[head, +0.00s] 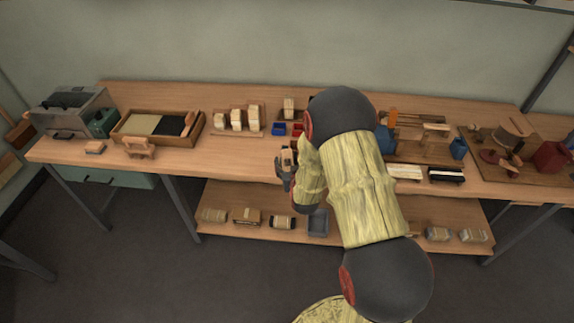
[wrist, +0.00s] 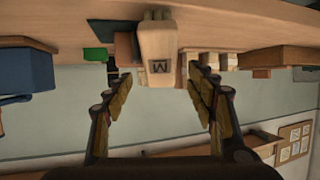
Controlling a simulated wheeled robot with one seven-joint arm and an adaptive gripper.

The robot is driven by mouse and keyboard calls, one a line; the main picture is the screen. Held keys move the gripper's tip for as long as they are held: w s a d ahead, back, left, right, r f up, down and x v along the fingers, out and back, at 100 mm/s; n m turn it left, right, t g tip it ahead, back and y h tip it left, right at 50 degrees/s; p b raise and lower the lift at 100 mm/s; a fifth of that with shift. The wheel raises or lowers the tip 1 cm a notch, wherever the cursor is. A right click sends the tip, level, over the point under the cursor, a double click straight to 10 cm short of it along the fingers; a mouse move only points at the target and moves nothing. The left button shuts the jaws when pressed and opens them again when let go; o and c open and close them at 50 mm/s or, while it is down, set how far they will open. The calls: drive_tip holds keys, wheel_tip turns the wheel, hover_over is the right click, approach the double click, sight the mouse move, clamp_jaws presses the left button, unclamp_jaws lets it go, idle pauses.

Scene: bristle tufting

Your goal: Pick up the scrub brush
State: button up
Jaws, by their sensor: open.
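A pale wooden block marked with an M (wrist: 158,42) is centred in the wrist view, with several short stubs at its table end. It may be the scrub brush; I cannot tell for sure. My gripper (wrist: 160,76) is open, with one finger on each side of the block's near end and visible gaps to both. In the head view my gripper (head: 286,172) is at the bench's front edge, and my arm hides part of the bench behind it. The wrist view shows the bench upside down.
The bench (head: 228,156) carries stepped pale blocks (head: 237,120), red and blue bins (head: 279,129) and a framed tray (head: 195,131). The lower shelf (head: 265,196) holds several brush-like blocks (head: 282,222) and a grey bin (head: 318,224). A red can (head: 551,157) stands far right.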

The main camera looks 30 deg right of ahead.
sight(288, 159)
drive_tip(key=shift+x, duration=1.55)
drive_tip(key=shift+c, duration=1.3)
drive_tip(key=c, duration=1)
drive_tip(key=shift+c, duration=0.6)
drive_tip(key=shift+r, duration=0.1)
drive_tip(key=shift+c, duration=0.2)
